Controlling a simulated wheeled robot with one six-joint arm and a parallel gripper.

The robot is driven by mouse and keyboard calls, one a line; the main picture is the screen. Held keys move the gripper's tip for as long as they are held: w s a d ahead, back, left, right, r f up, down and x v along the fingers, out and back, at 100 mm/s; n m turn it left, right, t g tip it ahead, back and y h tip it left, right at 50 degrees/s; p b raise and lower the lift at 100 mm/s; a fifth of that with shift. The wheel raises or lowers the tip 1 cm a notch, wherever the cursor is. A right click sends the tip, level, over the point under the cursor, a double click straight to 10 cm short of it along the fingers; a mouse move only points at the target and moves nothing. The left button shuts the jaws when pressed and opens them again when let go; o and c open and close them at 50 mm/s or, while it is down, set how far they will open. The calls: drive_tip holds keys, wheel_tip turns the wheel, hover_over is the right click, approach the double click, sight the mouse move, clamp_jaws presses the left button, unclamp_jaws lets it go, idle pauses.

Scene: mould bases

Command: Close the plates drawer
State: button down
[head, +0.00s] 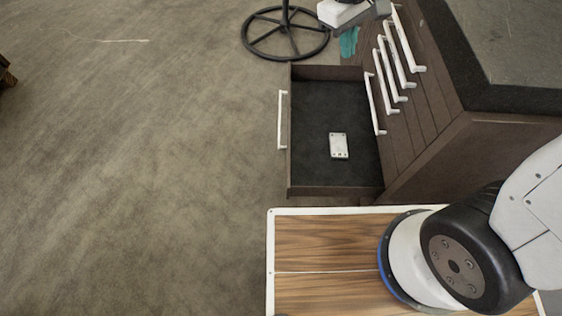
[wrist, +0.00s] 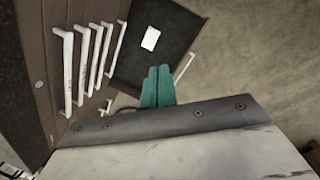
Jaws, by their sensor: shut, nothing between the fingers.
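An open drawer (head: 308,180) sticks out to the left from a dark brown cabinet in the head view. It has a dark lining, and a small pale plate (head: 339,146) lies in it. The drawer's white bar handle (head: 282,120) is on its left front. In the wrist view the drawer (wrist: 135,70) is at top middle, with the plate (wrist: 151,39) inside and part of the handle (wrist: 185,67) to the right. My gripper (wrist: 158,72) has teal fingers, shut and empty, overlapping the drawer's near edge in that picture. In the head view the fingers (head: 349,42) show beyond the drawer's far end.
The cabinet (head: 430,140) has several shut drawers with white handles (head: 389,75), and a dark stone top (head: 510,50). A round-based stand (head: 286,33) is on the floor beyond the drawer. The floor left of the drawer is clear.

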drive_tip(key=w+a+f+n+h, duration=0.1)
drive_tip(key=w+a+f+n, duration=0.1)
drive_tip(key=a+f, duration=0.5)
drive_tip(key=w+a+f+n, duration=0.25)
drive_tip(key=a+f, duration=0.25)
drive_tip(key=f, duration=0.5)
drive_tip(key=s+a+f+n, duration=0.2)
drive_tip(key=a+f, duration=0.1)
drive_tip(key=f, duration=0.5)
drive_tip(key=s+a+f+n+h, duration=0.1)
drive_tip(key=s+a+f+n, duration=0.15)
drive_tip(key=f, duration=0.55)
drive_tip(key=s+a+f+n, duration=0.15)
drive_tip(key=a+f, duration=0.25)
drive_tip(key=f, duration=0.4)
drive_tip(key=s+d+f, duration=0.1)
drive_tip(key=d+f, duration=0.7)
drive_tip(key=shift+f, duration=0.3)
